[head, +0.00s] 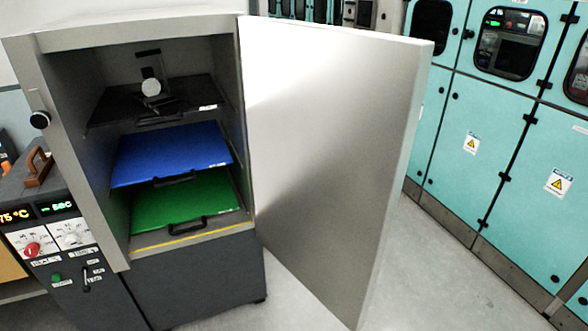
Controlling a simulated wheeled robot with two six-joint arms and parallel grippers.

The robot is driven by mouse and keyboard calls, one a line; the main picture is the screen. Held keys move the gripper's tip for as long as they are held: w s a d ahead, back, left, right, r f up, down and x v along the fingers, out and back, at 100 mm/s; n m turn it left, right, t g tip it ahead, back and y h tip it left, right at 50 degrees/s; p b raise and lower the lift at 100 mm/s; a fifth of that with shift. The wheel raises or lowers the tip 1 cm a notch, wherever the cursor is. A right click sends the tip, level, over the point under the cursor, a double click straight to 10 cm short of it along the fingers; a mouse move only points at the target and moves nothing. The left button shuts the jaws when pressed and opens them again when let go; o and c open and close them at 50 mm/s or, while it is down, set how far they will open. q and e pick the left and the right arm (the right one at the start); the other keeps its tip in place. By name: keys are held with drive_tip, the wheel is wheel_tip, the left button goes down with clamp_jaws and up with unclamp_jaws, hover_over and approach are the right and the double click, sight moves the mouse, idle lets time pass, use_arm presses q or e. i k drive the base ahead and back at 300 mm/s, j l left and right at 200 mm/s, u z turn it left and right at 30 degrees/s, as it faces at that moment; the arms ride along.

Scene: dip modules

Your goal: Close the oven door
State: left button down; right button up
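The oven (190,285) stands at the left of the head view with its front opening uncovered. Its grey metal door (325,150) is hinged on the right side of the opening and stands wide open, reaching out toward me and to the right. Inside are a dark shelf (110,108) with a small device on it, a blue tray (170,152) and a green tray (185,196). Neither of my grippers shows in the head view.
A control panel (60,235) with knobs and lit displays stands left of the oven. Teal cabinets (480,130) with warning labels line the right side. Bare grey floor (435,270) lies between the door and the cabinets.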

sight(332, 113)
drive_tip(key=i+l+u, duration=0.15)
drive_tip(key=u, duration=0.25)
drive_tip(key=i+l+u, duration=0.1)
drive_tip(key=l+u, duration=0.3)
drive_tip(key=i+l+u, duration=0.1)
drive_tip(key=u, duration=0.3)
drive_tip(key=l+u, duration=0.55)
drive_tip(key=l, duration=0.9)
drive_tip(key=l+u, duration=0.1)
drive_tip(key=l, duration=0.95)
drive_tip(key=k, duration=0.05)
